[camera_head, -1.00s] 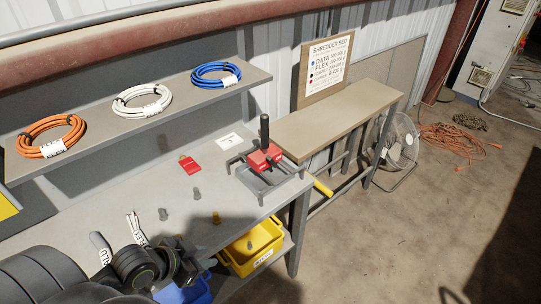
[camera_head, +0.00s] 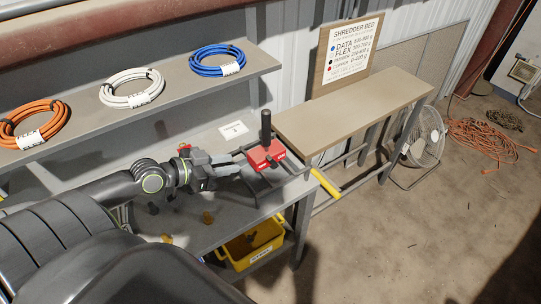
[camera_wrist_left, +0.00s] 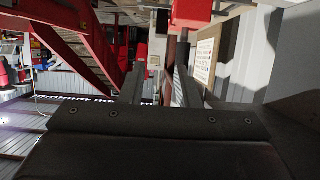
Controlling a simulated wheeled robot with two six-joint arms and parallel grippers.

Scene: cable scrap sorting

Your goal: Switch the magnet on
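What looks like the magnet is a red block with a black upright handle (camera_head: 266,152). It sits in a grey frame on the right end of the grey bench (camera_head: 208,234). My left gripper (camera_head: 232,165) is just left of the red block, level with the frame and pointing at it. Its two fingers are apart, with nothing held between them; I cannot tell whether they touch the frame. In the left wrist view, the open fingers (camera_wrist_left: 160,88) show below a red block (camera_wrist_left: 191,12) at the top. My right gripper is not in view.
A yellow bar (camera_head: 325,184) sticks out at the bench's right end. A yellow bin (camera_head: 255,245) stands below the bench. A white card (camera_head: 233,130) lies behind my gripper. A shelf with cable coils (camera_head: 218,59) runs above. A brown-topped table (camera_head: 350,110) adjoins at right.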

